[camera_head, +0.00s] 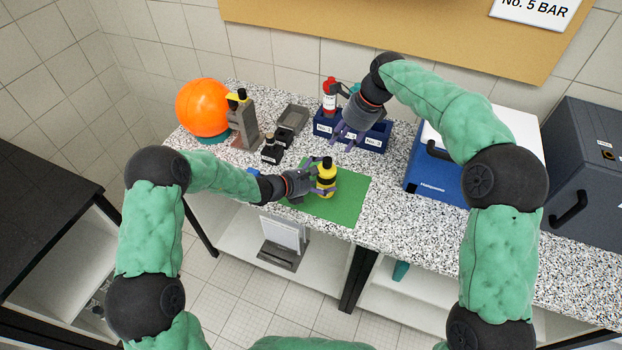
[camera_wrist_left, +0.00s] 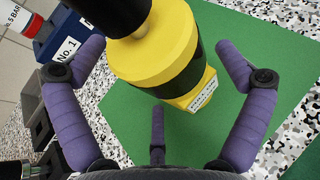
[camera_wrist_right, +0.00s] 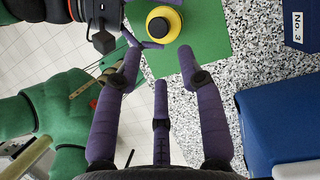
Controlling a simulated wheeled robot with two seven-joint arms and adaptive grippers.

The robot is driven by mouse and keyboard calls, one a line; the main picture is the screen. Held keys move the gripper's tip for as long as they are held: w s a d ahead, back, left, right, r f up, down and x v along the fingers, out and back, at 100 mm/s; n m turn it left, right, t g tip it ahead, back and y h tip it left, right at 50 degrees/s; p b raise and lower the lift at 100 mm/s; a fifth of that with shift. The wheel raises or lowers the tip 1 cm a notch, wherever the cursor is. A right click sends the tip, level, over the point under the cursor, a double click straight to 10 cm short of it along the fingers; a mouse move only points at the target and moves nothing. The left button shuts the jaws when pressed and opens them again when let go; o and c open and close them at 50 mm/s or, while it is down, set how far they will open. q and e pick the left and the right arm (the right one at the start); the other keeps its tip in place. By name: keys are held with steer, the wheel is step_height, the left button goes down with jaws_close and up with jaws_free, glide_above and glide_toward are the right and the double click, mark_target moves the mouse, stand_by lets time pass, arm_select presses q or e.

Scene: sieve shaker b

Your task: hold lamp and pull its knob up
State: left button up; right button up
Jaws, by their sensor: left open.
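The lamp, a yellow and black cylinder (camera_head: 326,182) with a black knob on top, stands on the green mat (camera_head: 349,204). In the left wrist view the lamp (camera_wrist_left: 155,52) is large, just ahead of and between the spread purple fingers. My left gripper (camera_head: 312,180) is open beside the lamp, on its left; I cannot tell whether a finger touches it. My right gripper (camera_head: 346,134) is open and empty above and behind the lamp, in front of the blue bins. In the right wrist view the lamp's yellow top (camera_wrist_right: 174,17) and black knob (camera_wrist_right: 158,27) show beyond the fingertips.
Blue numbered bins (camera_head: 373,143) and a red-capped bottle (camera_head: 329,98) stand behind the mat. A blue box (camera_head: 426,178) and a dark grey box (camera_head: 578,170) are to the right. An orange ball (camera_head: 203,106), grey device (camera_head: 245,126) and small black bottle (camera_head: 271,153) stand left.

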mark_target(328, 159)
arm_select(q)
steer(key=shift+x, duration=0.85)
steer(key=c, duration=1.4)
arm_select(e)
steer(key=shift+o, duration=1.3)
arm_select(q)
steer(key=shift+s, duration=0.1)
arm_select(e)
steer(key=shift+n+y, duration=0.3)
steer(key=shift+n, duration=0.4)
steer(key=x, duration=0.9)
steer(key=shift+w+f, duration=0.15)
steer(key=shift+f, duration=0.25)
jaws_close()
